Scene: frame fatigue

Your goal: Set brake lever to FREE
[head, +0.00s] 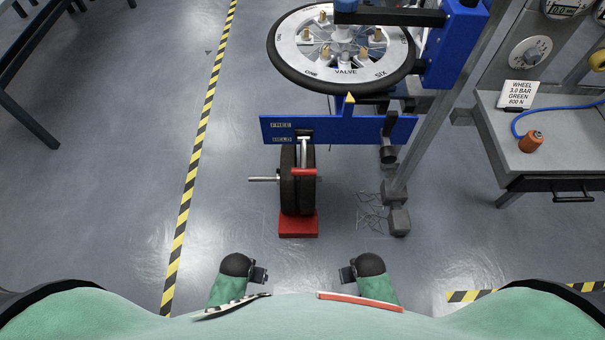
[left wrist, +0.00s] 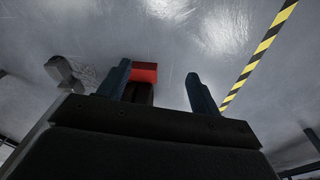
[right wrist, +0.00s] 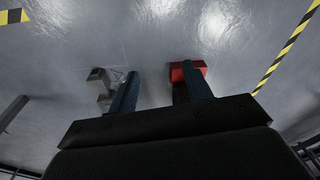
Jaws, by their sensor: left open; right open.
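The brake lever (head: 304,153) is a pale metal bar with a red crosswise grip at its lower end, in front of a blue panel (head: 350,127). The panel carries a FREE label (head: 281,125) above a HELD label (head: 282,140). The lever's upper end is about level with HELD. Black wheel-like discs (head: 288,185) stand below it on a red base (head: 298,225). My left gripper (head: 261,275) and right gripper (head: 347,275) are open and empty, low in front of the base and apart from the lever. Wrist views show the red base (left wrist: 145,72), (right wrist: 186,72) beyond the fingers.
A spoked wheel (head: 342,50) sits above the panel on a blue and grey stand. A metal rod (head: 263,179) sticks out left of the discs. A grey workbench (head: 550,150) stands right, with a sign (head: 519,94). Floor left, towards the striped line (head: 195,150), is clear.

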